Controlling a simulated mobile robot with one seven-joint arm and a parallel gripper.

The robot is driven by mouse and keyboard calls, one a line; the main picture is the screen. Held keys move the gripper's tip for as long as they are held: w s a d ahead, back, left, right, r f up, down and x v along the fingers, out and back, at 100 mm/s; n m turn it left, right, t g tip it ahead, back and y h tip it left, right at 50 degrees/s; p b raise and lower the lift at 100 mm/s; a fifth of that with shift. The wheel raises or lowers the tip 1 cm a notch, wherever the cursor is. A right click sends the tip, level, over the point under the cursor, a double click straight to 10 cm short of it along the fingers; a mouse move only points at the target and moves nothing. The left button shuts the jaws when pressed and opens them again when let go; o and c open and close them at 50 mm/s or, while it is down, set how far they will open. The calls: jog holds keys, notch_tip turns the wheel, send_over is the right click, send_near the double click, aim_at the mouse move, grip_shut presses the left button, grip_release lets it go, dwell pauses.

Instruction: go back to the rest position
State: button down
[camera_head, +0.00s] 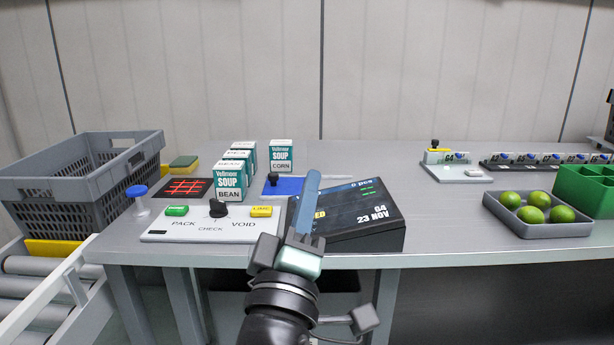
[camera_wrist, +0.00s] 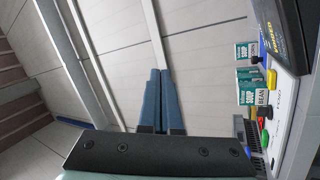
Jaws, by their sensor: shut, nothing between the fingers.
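My gripper (camera_head: 312,176) is raised in front of the table edge, with its blue fingers pointing up and together. They hold nothing. The wrist view shows the blue fingers (camera_wrist: 160,72) side by side against the wall and ceiling, with the table off to the right.
A grey crate (camera_head: 85,185) is at far left, above a roller conveyor. A tray of limes (camera_head: 545,229) sits at right. The table between is clear.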

jog(key=s+r+m+t+y, duration=0.3)
jog(key=s+r+m+t, duration=0.2)
jog(key=s+r+m, duration=0.9)
notch_tip(320, 180, up, 35)
jog(key=s+n+y+p, duration=0.1)
jog(key=s+n+p, duration=0.1)
jog(key=p, duration=2.9)
jog(key=shift+a+r+n, duration=0.15)
jog(key=shift+r+n, duration=0.05)
jog(key=shift+n, duration=0.4)
